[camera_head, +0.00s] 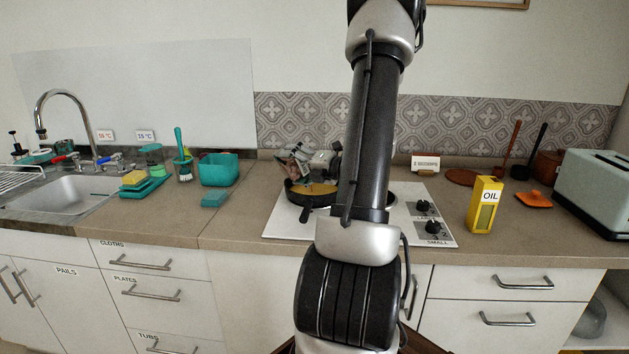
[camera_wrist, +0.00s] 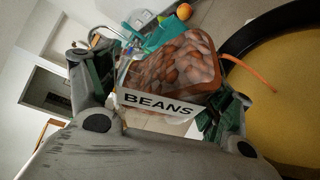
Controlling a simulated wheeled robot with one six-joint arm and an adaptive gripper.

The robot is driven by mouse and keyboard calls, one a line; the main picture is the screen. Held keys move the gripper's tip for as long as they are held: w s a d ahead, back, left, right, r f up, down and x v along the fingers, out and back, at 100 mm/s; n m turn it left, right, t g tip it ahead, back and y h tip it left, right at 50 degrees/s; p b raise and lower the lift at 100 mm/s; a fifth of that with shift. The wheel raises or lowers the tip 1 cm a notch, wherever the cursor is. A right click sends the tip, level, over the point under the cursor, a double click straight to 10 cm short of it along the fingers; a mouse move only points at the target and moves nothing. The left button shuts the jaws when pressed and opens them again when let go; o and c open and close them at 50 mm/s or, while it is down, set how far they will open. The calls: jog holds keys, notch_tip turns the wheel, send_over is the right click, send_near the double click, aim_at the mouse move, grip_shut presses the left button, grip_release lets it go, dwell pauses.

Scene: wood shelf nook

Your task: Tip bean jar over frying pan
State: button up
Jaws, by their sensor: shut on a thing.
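In the wrist view, my gripper (camera_wrist: 162,98) is shut on the bean jar (camera_wrist: 180,65), one finger on each side. The jar is see-through, with reddish-brown beans inside and a white "BEANS" label (camera_wrist: 155,105). The frying pan (camera_wrist: 295,95), with a dark rim and yellow inside, lies close to the right of the jar. In the head view the pan (camera_head: 318,188) sits on the stove, partly hidden by my arm. My gripper (camera_head: 300,163) is just above its far left side. The jar's tilt is hard to tell, and I see no beans in the visible part of the pan.
The white stove top (camera_head: 285,222) carries the pan. A yellow oil box (camera_head: 485,205) stands right of it, with an orange item (camera_head: 533,199) and a toaster (camera_head: 592,190) beyond. Counter between is clear.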

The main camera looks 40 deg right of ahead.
jog(key=shift+d+f+m, duration=0.15)
jog(key=shift+m, duration=0.25)
dwell(0.4)
jog(key=shift+s+d+r+m+t+y, duration=0.1)
jog(key=shift+d+r+m+t+y, duration=0.1)
jog(key=shift+d+m, duration=0.25)
jog(key=shift+s+d+r+m+t+y, duration=0.15)
jog(key=shift+d+m+t, duration=0.1)
jog(key=shift+d, duration=0.25)
dwell(0.4)
jog(key=shift+s+d+r+m+t+p, duration=0.1)
jog(key=shift+d+r+m+t+p, duration=0.3)
jog(key=shift+m, duration=0.6)
jog(key=shift+d+r+m+t+p, duration=0.2)
jog(key=shift+d+m+t, duration=0.25)
jog(key=shift+m, duration=0.55)
dwell(2.0)
